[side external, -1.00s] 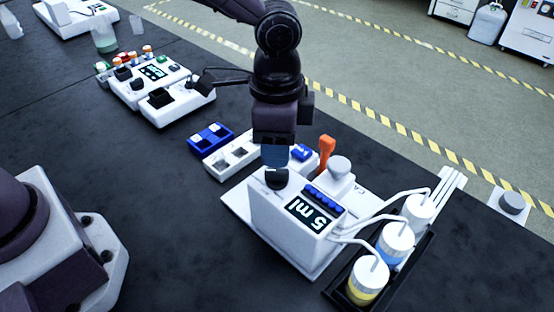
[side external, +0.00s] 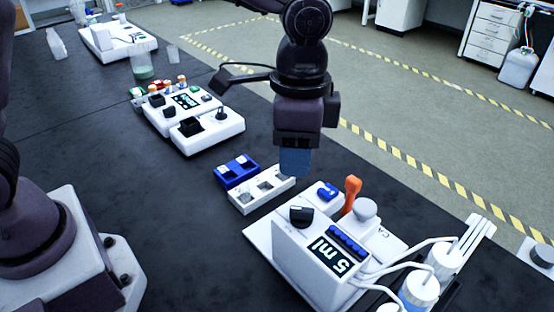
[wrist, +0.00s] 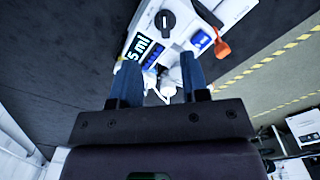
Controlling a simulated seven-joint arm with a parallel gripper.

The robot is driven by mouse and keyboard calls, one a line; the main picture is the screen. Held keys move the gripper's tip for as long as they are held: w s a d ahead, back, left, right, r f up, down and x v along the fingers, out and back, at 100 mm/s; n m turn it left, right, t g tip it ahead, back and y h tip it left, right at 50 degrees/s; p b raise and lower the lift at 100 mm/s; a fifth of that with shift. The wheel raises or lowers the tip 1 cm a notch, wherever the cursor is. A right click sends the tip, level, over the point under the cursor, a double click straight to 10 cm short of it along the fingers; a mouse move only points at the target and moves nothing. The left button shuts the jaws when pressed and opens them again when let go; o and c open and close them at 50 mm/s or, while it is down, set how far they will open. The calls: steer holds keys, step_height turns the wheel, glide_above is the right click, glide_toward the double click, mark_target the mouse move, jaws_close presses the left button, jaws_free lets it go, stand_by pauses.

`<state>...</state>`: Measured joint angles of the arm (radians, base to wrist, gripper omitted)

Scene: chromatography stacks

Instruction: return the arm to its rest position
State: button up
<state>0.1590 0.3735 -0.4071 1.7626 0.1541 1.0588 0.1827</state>
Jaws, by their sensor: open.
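My gripper (side external: 294,172) hangs pointing down above the bench, just behind and above the black knob (side external: 301,215) of the white "5 ml" device (side external: 295,262). In the wrist view, the two blue fingers of my gripper (wrist: 160,72) are apart with nothing held between them. The device's black knob (wrist: 165,20), its display (wrist: 139,47) and the orange lever (wrist: 221,48) show beyond the fingertips. In the side view the fingers overlap, and a clear gap shows between them and the knob.
A blue block (side external: 236,172) and a white block with square wells (side external: 262,193) sit behind the device. The orange lever (side external: 351,193) stands upright beside it. White-capped bottles (side external: 420,288) with tubes are at the front right. Another white device (side external: 192,122) is at left; dark bench (side external: 150,205) is clear.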

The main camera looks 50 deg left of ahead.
steer(key=s+a+r+n+t, duration=0.3)
steer(key=s+a+r+n, duration=0.1)
steer(key=s+a, duration=0.3)
steer(key=s+a+r+n+t, duration=0.2)
steer(key=s+a+r+n, duration=0.3)
steer(key=s+a, duration=0.3)
steer(key=a, duration=0.3)
steer(key=shift+s+a+t, duration=0.15)
steer(key=shift+a+t, duration=0.25)
steer(key=shift+c, duration=0.4)
stand_by(0.4)
